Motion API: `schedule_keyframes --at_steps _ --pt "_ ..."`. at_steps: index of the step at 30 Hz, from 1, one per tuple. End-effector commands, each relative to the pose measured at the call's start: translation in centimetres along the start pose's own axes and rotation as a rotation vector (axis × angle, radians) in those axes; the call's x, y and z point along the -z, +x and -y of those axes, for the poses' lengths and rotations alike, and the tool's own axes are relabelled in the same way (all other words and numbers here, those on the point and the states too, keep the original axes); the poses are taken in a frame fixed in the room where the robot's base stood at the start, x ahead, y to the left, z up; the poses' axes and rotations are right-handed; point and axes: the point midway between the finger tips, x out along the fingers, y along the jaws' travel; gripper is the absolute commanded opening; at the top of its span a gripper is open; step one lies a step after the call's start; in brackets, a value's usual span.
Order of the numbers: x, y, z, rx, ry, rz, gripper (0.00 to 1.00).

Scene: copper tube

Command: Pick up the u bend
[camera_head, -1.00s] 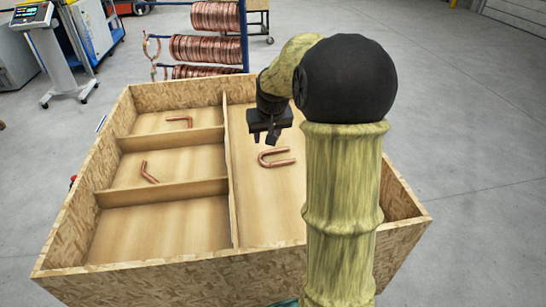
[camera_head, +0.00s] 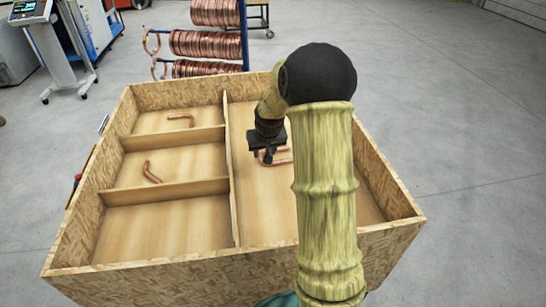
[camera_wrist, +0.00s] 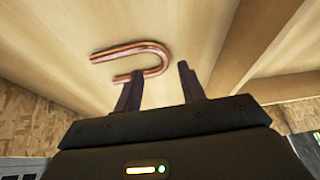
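The copper u bend (camera_head: 279,161) lies flat on the floor of the large right compartment of the wooden crate (camera_head: 150,267). In the head view my gripper (camera_head: 266,160) is low over its curved left end and hides part of it. In the wrist view the whole u bend (camera_wrist: 135,52) shows beyond the fingertips, its curve to the right and its two ends to the left. My gripper (camera_wrist: 160,74) is open with nothing between its fingers. One fingertip appears close to the lower leg; I cannot tell whether they touch.
Bent copper pieces lie in the crate's upper left compartment (camera_head: 181,120) and middle left compartment (camera_head: 151,172). The lower left compartment (camera_head: 165,230) is empty. A thin divider (camera_head: 232,180) stands left of my gripper. Copper coils (camera_head: 205,43) hang on a rack behind.

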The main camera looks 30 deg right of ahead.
Motion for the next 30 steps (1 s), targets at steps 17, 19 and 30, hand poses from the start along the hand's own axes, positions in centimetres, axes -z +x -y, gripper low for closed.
schedule_keyframes --at_steps 17,19,30 --pt "0.7 5.0 -0.2 0.0 0.0 0.001 0.4" --pt "0.7 5.1 -0.2 0.0 0.0 0.0 0.4" --pt "0.7 5.1 -0.3 0.0 0.001 0.0 0.4"
